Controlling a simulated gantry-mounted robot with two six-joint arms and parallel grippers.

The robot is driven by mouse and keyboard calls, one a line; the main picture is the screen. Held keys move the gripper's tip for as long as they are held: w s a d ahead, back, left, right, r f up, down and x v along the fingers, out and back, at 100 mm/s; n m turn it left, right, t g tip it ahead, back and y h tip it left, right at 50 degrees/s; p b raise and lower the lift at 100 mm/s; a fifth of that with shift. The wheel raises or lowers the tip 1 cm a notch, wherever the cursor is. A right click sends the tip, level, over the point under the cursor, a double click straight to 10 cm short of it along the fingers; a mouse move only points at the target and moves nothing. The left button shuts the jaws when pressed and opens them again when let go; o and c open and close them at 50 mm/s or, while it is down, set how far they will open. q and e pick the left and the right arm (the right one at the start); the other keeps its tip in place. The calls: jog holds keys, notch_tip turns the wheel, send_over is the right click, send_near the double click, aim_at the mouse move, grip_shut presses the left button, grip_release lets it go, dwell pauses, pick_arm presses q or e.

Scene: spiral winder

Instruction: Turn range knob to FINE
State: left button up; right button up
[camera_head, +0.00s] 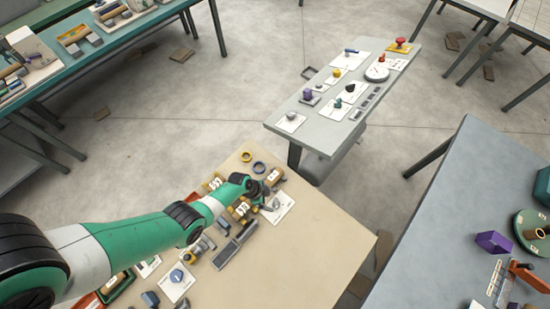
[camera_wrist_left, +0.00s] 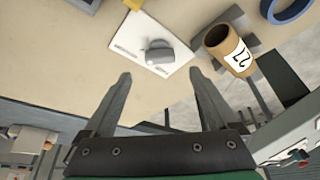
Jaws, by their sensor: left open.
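A grey knob (camera_wrist_left: 158,52) sits on a white plate (camera_wrist_left: 128,47) with small printed marks in the left wrist view. I cannot read the marks, so the knob's setting does not show. The plate also shows at the beige table's right part in the head view (camera_head: 283,209), partly hidden by my gripper. My left gripper (camera_wrist_left: 160,76) is open and empty, with the knob beyond and between its fingertips, apart from them. In the head view the left gripper (camera_head: 262,194) is over the plate's edge. My right gripper is not in view.
A yellow ring (camera_head: 246,156) and a blue ring (camera_head: 259,167) lie behind. A blue knob (camera_head: 176,275) is on another plate nearer. The beige table's right side (camera_head: 315,250) is clear.

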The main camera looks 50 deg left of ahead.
aim_at(276, 203)
pick_arm(q)
jog(key=b+x, duration=0.4)
jog(key=x, duration=0.2)
jog(key=shift+f, duration=0.2)
jog(key=shift+w, duration=0.1)
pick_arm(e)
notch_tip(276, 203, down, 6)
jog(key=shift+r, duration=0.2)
pick_arm(q)
jog(key=c, duration=1.4)
jog(key=shift+o, duration=0.2)
